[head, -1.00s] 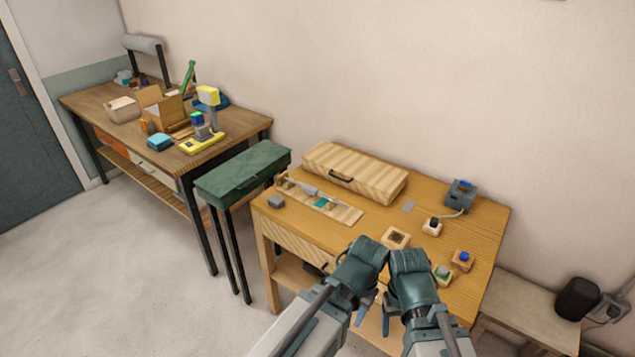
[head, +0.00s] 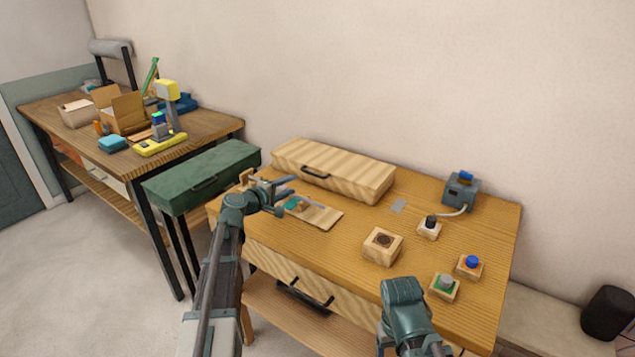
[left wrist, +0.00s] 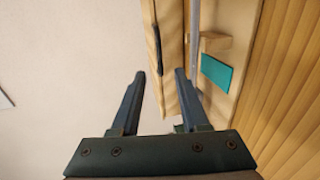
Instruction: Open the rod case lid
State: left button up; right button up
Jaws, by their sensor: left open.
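A long pale wooden case (head: 335,172) with a dark front handle lies shut at the back of the wooden table. A green case (head: 203,178) with a dark handle is also shut, on a stand left of the table; no label shows which is the rod case. My left gripper (head: 284,188) is open and empty over the wooden rod tray (head: 324,216), in front of the wooden case. In the left wrist view the open fingers (left wrist: 160,76) point towards a wooden edge with a dark bar. My right gripper (head: 408,345) is low at the table's front edge, its fingers mostly hidden.
A wooden block with a dark round recess (head: 382,246), a green-topped button block (head: 445,286), a blue-topped one (head: 469,266) and a grey device (head: 460,190) occupy the table's right side. A teal piece (left wrist: 216,73) lies in the tray. Bare tabletop separates these things.

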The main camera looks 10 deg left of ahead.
aim_at(313, 174)
pick_arm(q)
jog(key=shift+w+a+r, duration=0.1)
jog(key=shift+w+a, duration=0.05)
jog(key=shift+a, duration=0.05)
jog(key=b+x, duration=0.2)
jog(key=x, duration=1.1)
jog(key=shift+w+d+b, duration=0.15)
jog(key=shift+w+b, duration=0.15)
jog(key=shift+b, duration=0.05)
jog(key=shift+s, duration=0.1)
grip_shut()
jog(key=shift+s+d, duration=0.1)
jog(key=shift+s, duration=0.05)
dwell(0.6)
